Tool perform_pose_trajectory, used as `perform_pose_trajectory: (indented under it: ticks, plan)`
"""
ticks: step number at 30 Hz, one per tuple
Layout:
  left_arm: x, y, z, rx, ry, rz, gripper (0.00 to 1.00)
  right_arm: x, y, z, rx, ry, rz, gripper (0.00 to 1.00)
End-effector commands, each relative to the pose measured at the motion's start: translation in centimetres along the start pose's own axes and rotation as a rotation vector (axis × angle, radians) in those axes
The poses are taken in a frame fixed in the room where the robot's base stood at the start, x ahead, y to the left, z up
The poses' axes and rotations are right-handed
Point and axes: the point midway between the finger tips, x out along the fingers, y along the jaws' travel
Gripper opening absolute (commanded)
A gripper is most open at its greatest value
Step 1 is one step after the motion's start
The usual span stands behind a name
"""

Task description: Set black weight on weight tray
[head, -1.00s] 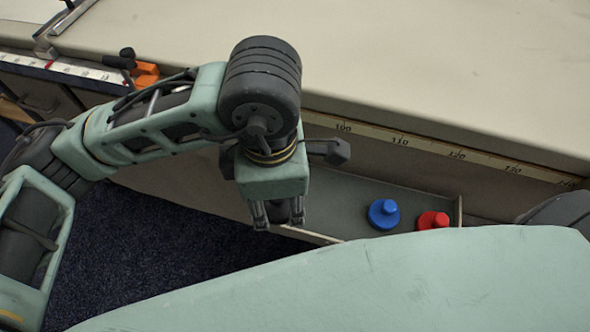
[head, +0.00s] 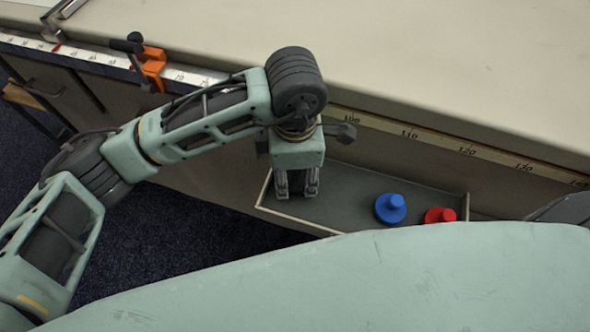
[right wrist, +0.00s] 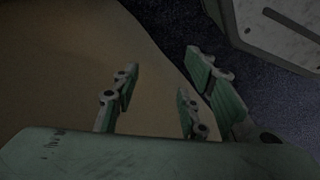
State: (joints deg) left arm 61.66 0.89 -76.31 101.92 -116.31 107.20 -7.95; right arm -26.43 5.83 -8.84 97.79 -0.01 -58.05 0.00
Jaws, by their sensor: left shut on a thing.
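The weight tray (head: 330,207) is a long grey tray with a pale rim at the table's front side. A blue weight (head: 391,209) and a red weight (head: 439,215) stand in its right part. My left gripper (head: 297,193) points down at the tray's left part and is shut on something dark. I take it for the black weight, but the fingers hide nearly all of it, and I cannot tell whether it touches the tray floor. In the right wrist view my right gripper (right wrist: 158,80) is open, with nothing between its fingers.
The long table (head: 430,70) has a ruler strip (head: 440,140) along its front edge. An orange clamp (head: 152,68) is fixed at the upper left. The tray's middle, between my left gripper and the blue weight, is bare.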

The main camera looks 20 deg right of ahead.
Motion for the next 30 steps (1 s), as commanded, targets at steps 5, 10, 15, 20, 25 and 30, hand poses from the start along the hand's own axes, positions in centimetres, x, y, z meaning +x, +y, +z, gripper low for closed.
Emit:
perform_pose_trajectory:
  ticks: [5, 10, 15, 20, 25, 30]
  plan:
    - [0.0, 0.0, 0.0, 0.000, -0.001, 0.001, 0.00, 0.2, 0.1, 0.2, 0.000, -0.006, 0.001, 0.40]
    - [0.1, 0.0, 0.0, 0.000, -0.001, 0.001, 0.00, -0.2, 0.1, 0.0, 0.000, -0.003, 0.001, 0.40]
    - [0.2, 0.0, 0.0, 0.000, 0.000, -0.001, 0.50, -0.8, 0.1, -0.6, 0.001, 0.007, 0.002, 0.40]
    - [0.2, 0.0, 0.0, 0.000, 0.000, -0.001, 0.62, -0.8, 0.1, -0.6, 0.001, 0.006, 0.002, 0.40]
    - [0.2, 0.0, 0.0, 0.000, 0.000, -0.001, 0.62, -0.7, 0.1, -0.3, 0.001, 0.000, 0.002, 0.40]
    - [0.1, 0.0, 0.0, -0.001, 0.000, -0.001, 0.62, -0.6, 0.1, -0.1, 0.001, -0.002, 0.002, 0.40]
